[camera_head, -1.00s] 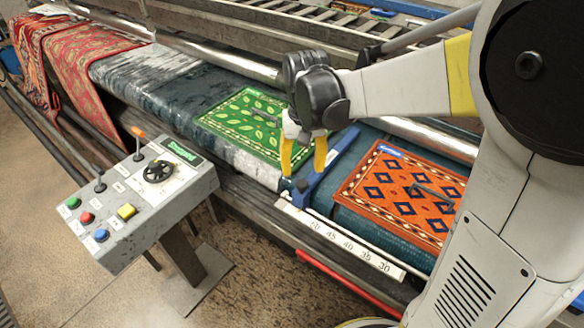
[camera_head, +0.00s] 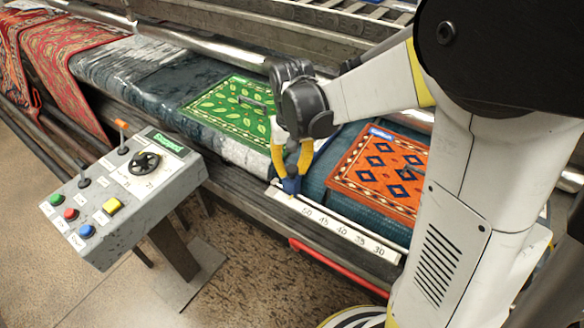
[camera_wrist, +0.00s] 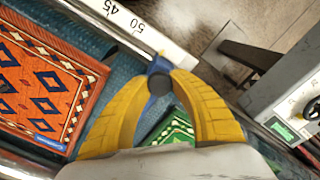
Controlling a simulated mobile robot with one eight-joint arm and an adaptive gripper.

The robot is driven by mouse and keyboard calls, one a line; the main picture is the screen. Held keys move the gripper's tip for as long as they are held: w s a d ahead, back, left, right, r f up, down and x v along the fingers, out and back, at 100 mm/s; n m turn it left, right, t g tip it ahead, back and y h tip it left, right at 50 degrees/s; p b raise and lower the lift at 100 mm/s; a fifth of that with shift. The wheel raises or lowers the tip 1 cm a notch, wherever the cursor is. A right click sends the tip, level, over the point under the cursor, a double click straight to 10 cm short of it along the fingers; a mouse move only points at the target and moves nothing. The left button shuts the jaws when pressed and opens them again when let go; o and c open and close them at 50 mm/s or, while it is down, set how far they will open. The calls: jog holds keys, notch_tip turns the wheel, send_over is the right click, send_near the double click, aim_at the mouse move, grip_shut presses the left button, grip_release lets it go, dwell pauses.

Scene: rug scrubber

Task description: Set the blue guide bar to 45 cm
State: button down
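The blue guide bar (camera_head: 291,184) lies across the wet roller bed between the green rug and the orange rug. The white scale (camera_head: 333,227) reads 50, 45, 40, 35, 30 from left to right. The pointer stands beyond 50, on the side away from 45.
A grey control box (camera_head: 125,197) with levers, a dial and coloured buttons stands at the left. The green rug (camera_head: 228,113) lies left of the bar, the orange rug (camera_head: 384,173) right of it. A red rod (camera_head: 335,265) runs below the scale.

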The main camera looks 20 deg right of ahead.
jog(key=s+d, duration=0.2)
jog(key=s, duration=0.1)
jog(key=s+d+p, duration=0.1)
jog(key=s+d, duration=0.1)
jog(key=s, duration=0.1)
jog(key=s+d, duration=0.2)
jog(key=s, duration=0.1)
jog(key=shift+d+p, duration=0.25)
jog(key=shift+p, duration=0.1)
jog(key=c, duration=1.1)
grip_release()
jog(key=shift+o, duration=0.2)
notch_tip(320, 180, up, 12)
jog(key=shift+a, duration=0.1)
